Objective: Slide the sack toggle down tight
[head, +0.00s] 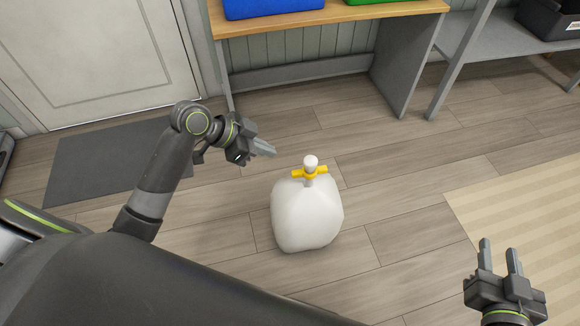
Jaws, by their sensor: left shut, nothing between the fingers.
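A white sack (306,215) stands upright on the wooden floor near the middle of the head view. A yellow toggle (309,173) sits around its narrow neck, just above the full body, with arms sticking out to both sides. The sack's white top end (311,161) shows above the toggle. My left gripper (270,149) is shut and empty, to the left of the toggle and apart from it, its fingers pointing right. My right gripper (500,246) is open and empty at the lower right, well away from the sack, its fingers pointing up in the picture.
A wooden-topped bench (330,19) with a blue bin (270,7) and a green bin stands behind the sack. A grey shelf (500,45) is at the upper right. A dark mat (115,158) lies before a white door. A beige striped rug (520,200) lies right. Floor around the sack is clear.

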